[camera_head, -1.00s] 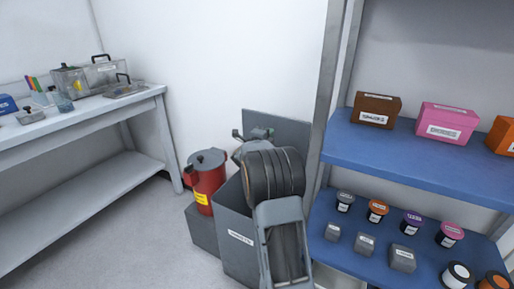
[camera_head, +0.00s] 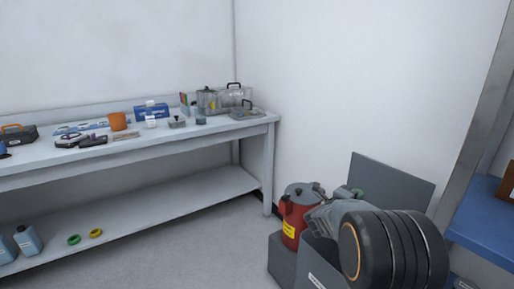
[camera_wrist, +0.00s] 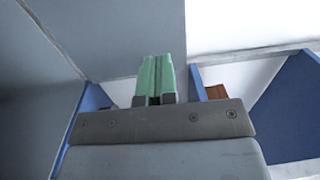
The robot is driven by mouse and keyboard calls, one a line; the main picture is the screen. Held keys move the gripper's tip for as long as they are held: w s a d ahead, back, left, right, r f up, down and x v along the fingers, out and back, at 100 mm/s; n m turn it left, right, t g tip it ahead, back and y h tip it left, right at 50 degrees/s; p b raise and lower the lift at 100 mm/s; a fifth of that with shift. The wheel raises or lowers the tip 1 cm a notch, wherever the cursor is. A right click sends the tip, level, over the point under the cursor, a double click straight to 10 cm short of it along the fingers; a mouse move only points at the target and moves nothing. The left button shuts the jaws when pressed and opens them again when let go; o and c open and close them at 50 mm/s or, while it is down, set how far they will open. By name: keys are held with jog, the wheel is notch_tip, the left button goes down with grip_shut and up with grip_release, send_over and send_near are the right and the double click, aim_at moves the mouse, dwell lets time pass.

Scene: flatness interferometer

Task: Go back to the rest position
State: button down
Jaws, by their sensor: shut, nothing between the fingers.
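My gripper shows in the wrist view with its two green fingers (camera_wrist: 155,78) pressed together and nothing between them. My arm is at the lower right of the head view and hides part of the grey bin and the red can.
A blue shelf (camera_head: 482,222) is at the right edge. A long white workbench (camera_head: 190,140) with several items runs along the left. Floor before it is clear.

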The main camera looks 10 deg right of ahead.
jog(key=s+a+r+n+t+y+p, duration=0.1)
jog(key=a+r+n+t+y+p, duration=0.4)
jog(key=a+r+n+y+p, duration=1.1)
jog(key=s+a+r+n+g+p, duration=0.2)
jog(key=s+n+g+p, duration=0.1)
jog(key=s, duration=0.4)
jog(key=s+a+r+n+g+p, duration=0.2)
jog(key=s+a+n+g+p, duration=0.1)
jog(key=s+n+p, duration=0.2)
jog(key=s+a+r+n+g+p, duration=0.2)
jog(key=s+n, duration=0.4)
jog(key=s, duration=0.4)
jog(key=shift+a+r+n+g+y+p, duration=0.35)
jog(key=shift+g+p, duration=0.55)
jog(key=shift+p, duration=0.35)
